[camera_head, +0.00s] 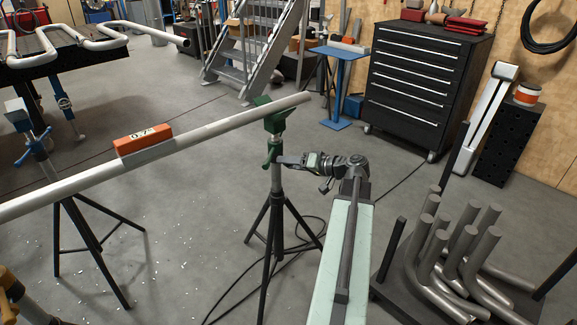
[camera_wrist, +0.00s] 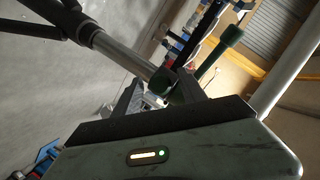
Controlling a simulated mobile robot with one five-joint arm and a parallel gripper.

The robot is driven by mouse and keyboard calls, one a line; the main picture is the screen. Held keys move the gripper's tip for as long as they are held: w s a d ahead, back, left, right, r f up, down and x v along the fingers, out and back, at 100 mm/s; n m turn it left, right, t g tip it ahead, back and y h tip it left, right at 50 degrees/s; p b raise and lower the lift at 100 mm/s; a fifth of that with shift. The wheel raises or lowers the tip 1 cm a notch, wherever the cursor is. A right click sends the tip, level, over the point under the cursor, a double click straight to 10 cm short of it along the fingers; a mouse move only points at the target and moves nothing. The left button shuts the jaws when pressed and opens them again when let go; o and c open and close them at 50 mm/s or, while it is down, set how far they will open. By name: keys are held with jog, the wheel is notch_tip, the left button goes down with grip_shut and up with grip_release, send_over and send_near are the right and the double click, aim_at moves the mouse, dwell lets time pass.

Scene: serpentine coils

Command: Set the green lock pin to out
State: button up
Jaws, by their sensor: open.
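The green lock pin (camera_head: 269,157) is on the upright post of the middle pipe stand, just below its green head (camera_head: 271,115). In the wrist view a green-capped rod (camera_wrist: 230,37) sticks out from the green collar (camera_wrist: 183,88) on the silver post; I cannot tell for sure whether that rod is the pin. My gripper (camera_head: 281,160) is at the post's right side, level with the green collar. In the wrist view my gripper (camera_wrist: 160,92) is open, its dark fingers either side of the collar area. Whether a finger touches the pin is not clear.
A long pale pipe (camera_head: 215,128) rests across the stand head, carrying an orange level (camera_head: 143,139). Another tripod stand (camera_head: 75,225) is at the left. Bent pipes (camera_head: 455,250) stand on a rack at lower right. A black tool cabinet (camera_head: 425,85) is behind. Cables lie on the floor.

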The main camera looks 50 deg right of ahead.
jog(key=shift+w+a+f, duration=0.1)
jog(key=shift+w+f, duration=0.05)
jog(key=shift+w, duration=0.3)
grip_shut()
dwell(1.1)
